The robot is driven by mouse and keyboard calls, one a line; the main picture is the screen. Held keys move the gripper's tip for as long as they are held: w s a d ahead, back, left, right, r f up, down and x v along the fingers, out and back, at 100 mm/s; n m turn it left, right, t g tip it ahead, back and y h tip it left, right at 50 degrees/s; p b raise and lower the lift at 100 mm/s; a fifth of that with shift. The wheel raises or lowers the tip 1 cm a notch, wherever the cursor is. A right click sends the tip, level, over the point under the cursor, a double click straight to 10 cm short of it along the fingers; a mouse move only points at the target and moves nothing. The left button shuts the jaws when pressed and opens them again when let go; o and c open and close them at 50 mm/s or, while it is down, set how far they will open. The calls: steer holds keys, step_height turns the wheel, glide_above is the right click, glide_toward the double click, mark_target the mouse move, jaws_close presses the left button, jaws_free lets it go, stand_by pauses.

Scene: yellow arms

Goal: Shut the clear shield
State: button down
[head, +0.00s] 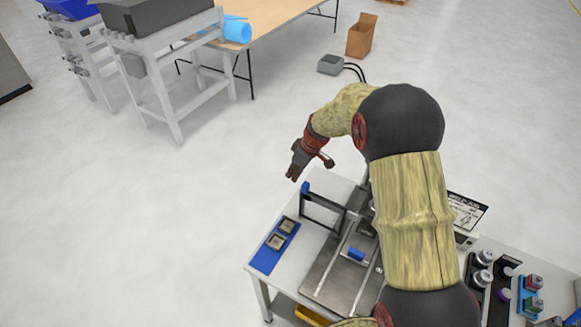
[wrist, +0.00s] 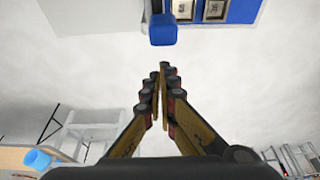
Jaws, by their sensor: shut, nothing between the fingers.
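The clear shield (head: 324,203) shows on the worktable in the head view as a dark-edged, see-through frame that appears to stand up from the surface. A blue block (head: 305,187) is at its far left corner; the blue end also shows at the top of the wrist view (wrist: 163,29). My gripper (head: 291,176) is in the air just beyond that corner, apart from it. In the wrist view my fingers (wrist: 163,72) are together and empty, with a gap to the blue end. My arm hides part of the fixture.
A blue tray (head: 267,257) with two square parts lies on the worktable's left side. Colored parts (head: 532,282) stand at the right. A grey stand (head: 165,65) and a wooden table (head: 270,15) are farther back. The floor left of the worktable is clear.

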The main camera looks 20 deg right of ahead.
steer(key=shift+s+d, duration=0.6)
steer(key=shift+s, duration=0.1)
steer(key=shift+s+d, duration=0.15)
steer(key=s+d+b, duration=0.9)
steer(key=s+d, duration=0.3)
steer(key=shift+s+d, duration=0.25)
steer(key=shift+s, duration=0.05)
steer(key=shift+f, duration=0.1)
steer(key=w+a, duration=0.1)
steer(key=w+a+r, duration=0.1)
steer(key=w, duration=0.1)
steer(key=shift+a+r, duration=0.1)
steer(key=shift+a, duration=0.25)
steer(key=v, duration=0.9)
